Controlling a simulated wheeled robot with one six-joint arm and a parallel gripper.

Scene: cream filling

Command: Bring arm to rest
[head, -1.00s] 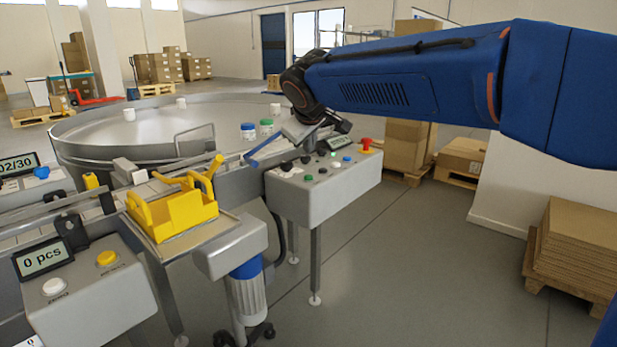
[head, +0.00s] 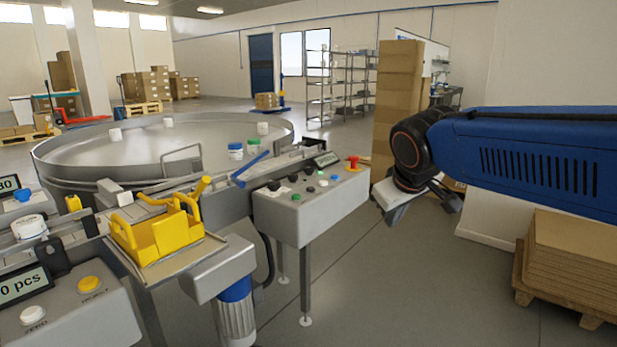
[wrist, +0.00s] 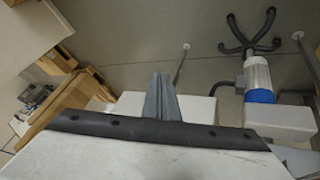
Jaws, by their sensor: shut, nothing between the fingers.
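My gripper (head: 396,214) hangs below the wrist of my blue arm, at the right of the head view, over open floor to the right of the control panel box. In the wrist view its fingers (wrist: 160,98) are together with nothing between them. The gripper is apart from all equipment.
The grey control box (head: 310,214) with buttons stands left of my gripper.

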